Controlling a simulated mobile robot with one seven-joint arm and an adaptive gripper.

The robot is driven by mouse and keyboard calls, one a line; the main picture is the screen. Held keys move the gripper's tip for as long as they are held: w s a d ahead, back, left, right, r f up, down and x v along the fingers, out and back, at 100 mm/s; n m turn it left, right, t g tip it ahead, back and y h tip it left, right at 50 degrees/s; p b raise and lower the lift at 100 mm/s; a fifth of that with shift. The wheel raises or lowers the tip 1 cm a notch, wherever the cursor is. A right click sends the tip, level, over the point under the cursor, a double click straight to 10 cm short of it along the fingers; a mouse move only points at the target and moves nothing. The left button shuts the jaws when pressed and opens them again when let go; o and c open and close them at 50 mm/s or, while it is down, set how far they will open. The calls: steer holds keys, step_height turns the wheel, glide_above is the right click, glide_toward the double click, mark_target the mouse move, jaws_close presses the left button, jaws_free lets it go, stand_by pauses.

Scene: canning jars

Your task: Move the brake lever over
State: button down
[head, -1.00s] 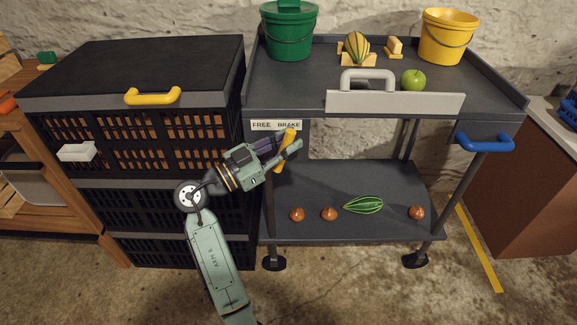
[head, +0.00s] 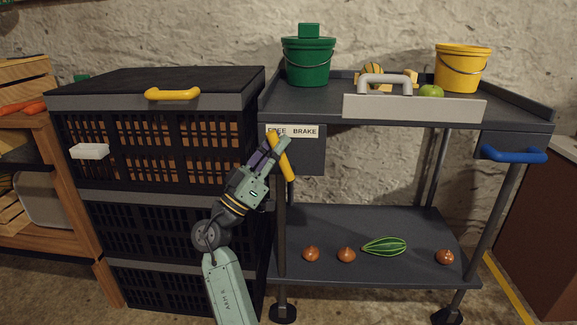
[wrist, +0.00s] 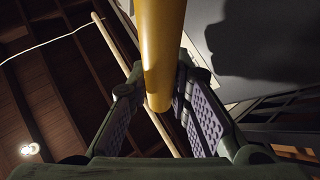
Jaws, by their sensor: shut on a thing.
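The brake lever is a yellow bar (head: 285,164) on the front left of the grey cart, below a white plate (head: 293,131) reading FREE and BRAKE. Its upper end leans left, under the FREE side, and its lower end points down to the right. My gripper (head: 268,151) reaches up from the lower left and is shut on the lever near its upper part. In the wrist view the lever (wrist: 160,45) runs between the two purple-padded fingers of my gripper (wrist: 165,88). The lever's pivot is not clear to see.
The cart (head: 330,226) carries a green bucket (head: 308,62), a yellow bucket (head: 461,70) and a green apple (head: 431,91) on top. Onions and a striped gourd (head: 384,246) lie on its lower shelf. Stacked black crates (head: 160,150) stand close on the left.

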steer(key=shift+s+a+f+n+t+b, duration=0.1)
steer(key=shift+a+n+t+b, duration=0.1)
steer(key=shift+n+t+b, duration=0.15)
steer(key=c, duration=1.7)
jaws_free()
step_height(320, 180, up, 10)
steer(key=shift+r, duration=0.1)
steer(key=shift+c, duration=0.3)
